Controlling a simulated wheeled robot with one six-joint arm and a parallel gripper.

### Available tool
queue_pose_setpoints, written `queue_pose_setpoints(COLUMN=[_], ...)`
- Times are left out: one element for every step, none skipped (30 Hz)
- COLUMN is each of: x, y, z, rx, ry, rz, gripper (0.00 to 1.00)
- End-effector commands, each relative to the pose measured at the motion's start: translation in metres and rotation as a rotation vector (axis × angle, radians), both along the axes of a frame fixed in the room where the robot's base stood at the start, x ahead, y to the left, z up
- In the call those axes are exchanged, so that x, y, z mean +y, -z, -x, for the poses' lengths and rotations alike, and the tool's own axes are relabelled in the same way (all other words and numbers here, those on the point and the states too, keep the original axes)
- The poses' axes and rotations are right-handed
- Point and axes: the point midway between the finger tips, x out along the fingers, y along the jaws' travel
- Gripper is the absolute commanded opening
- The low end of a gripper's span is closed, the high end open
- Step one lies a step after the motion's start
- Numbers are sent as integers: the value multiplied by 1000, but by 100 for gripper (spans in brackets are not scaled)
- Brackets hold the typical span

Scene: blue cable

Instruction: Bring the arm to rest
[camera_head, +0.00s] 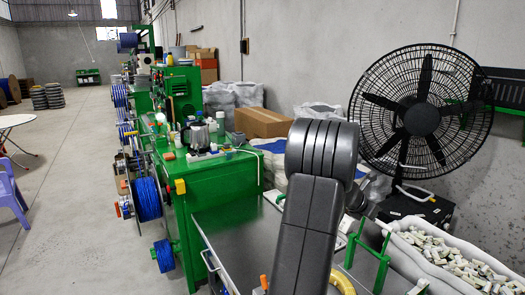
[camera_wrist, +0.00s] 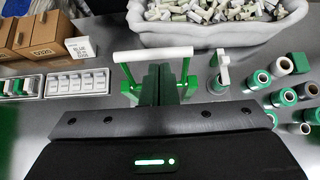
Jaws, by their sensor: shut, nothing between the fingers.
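My gripper (camera_wrist: 160,84) shows in the wrist view, its two fingers together at the centre with nothing between them. It is over the grey metal table (camera_wrist: 108,108). A green stand (camera_wrist: 128,88) with a white bar (camera_wrist: 153,53) across its top is just beyond the fingers; I cannot tell whether they touch it. In the head view my dark arm rises in the lower middle and hides part of the table (camera_head: 225,222). My gripper is not clearly seen there.
Brown boxes (camera_wrist: 44,35) and a tray of white parts (camera_wrist: 77,83) lie left in the wrist view. Green and white spools (camera_wrist: 283,97) stand right. A padded bin (camera_wrist: 215,38) of small parts is behind. A black fan (camera_head: 421,119) stands right in the head view; open floor is left.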

Motion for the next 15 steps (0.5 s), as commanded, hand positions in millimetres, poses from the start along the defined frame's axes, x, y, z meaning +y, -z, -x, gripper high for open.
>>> queue_pose_setpoints(x=[-6,-10,-15,-18,-21,-24,-19,-15,-12,-9,-7,-3,2,8,14], y=[6,9,13,15,19,24,33,38,45,50,55,62,64,66,69], z=[-3,-5,-7,-9,-11,-13,-10,-8,-6,-5,-3,0,2,5,9], rx=[2,3,3,3,4,3,5,4,5,5,5,6,4,2,3], ry=[2,3,4,3,2,3,0,1,2,2,2,2,0,1,0], rz=[-1,-2,-2,-2,-2,-3,-3,-3,-3,-3,-4,-5,-4,-4,-3], gripper=[0,0,0,0,0,0,0,0,0,0,0,0,0,0,0])
